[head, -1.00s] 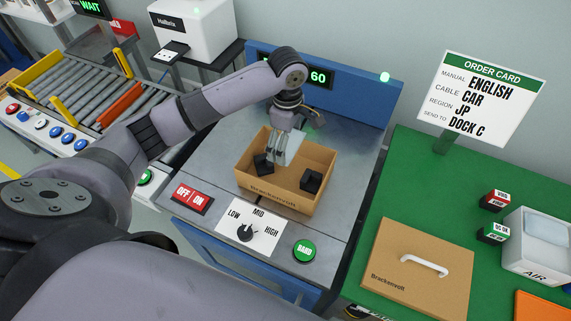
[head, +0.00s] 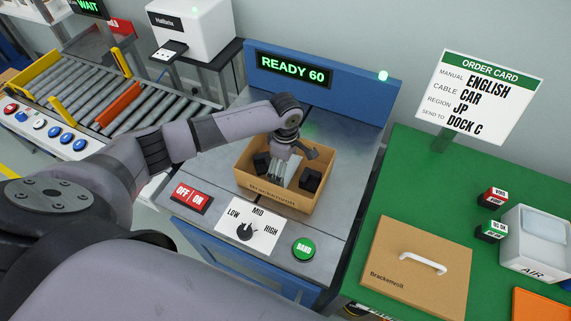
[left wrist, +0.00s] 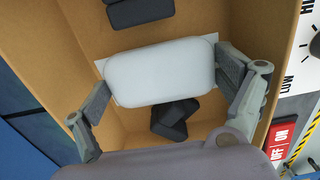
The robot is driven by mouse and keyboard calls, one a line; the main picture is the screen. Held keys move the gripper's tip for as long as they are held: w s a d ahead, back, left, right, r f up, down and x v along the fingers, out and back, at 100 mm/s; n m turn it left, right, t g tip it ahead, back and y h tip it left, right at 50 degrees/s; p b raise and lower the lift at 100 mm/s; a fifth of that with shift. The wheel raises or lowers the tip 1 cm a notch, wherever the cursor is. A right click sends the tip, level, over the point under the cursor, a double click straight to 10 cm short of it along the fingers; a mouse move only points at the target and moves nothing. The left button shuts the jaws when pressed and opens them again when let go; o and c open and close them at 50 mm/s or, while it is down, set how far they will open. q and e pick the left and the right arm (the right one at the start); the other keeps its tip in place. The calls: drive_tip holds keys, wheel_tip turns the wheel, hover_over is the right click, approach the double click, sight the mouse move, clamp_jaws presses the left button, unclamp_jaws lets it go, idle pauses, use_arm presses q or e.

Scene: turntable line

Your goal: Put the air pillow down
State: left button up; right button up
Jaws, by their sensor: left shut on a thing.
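The pale, rounded air pillow (left wrist: 160,72) is held between the two fingers of my left gripper (left wrist: 161,70), one at each short end. In the head view the left gripper (head: 284,165) reaches down inside the open cardboard box (head: 270,194); the pillow is partly hidden there by the fingers. White corners of a flat sheet (left wrist: 213,37) show behind the pillow. Whether the pillow touches anything beneath is unclear. My right gripper is out of view.
The box stands on a metal table with a READY 60 display (head: 292,70), OFF/ON switch (head: 191,197), dial (head: 245,232) and green BAND button (head: 304,249). On the green table are a cardboard lid (head: 415,270), an AIR bin (head: 538,245) and an order card (head: 478,97).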

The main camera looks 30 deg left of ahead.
use_arm(q)
drive_tip(key=shift+f, duration=0.15)
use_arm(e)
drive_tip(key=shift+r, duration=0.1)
use_arm(q)
drive_tip(key=shift+f, duration=0.45)
drive_tip(key=o, duration=0.5)
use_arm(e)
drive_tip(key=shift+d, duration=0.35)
use_arm(q)
drive_tip(key=shift+r, duration=0.1)
drive_tip(key=shift+r, duration=0.2)
wheel_tip(320, 180, up, 13)
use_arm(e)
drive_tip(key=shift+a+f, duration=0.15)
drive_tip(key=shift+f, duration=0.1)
use_arm(q)
drive_tip(key=shift+f, duration=0.2)
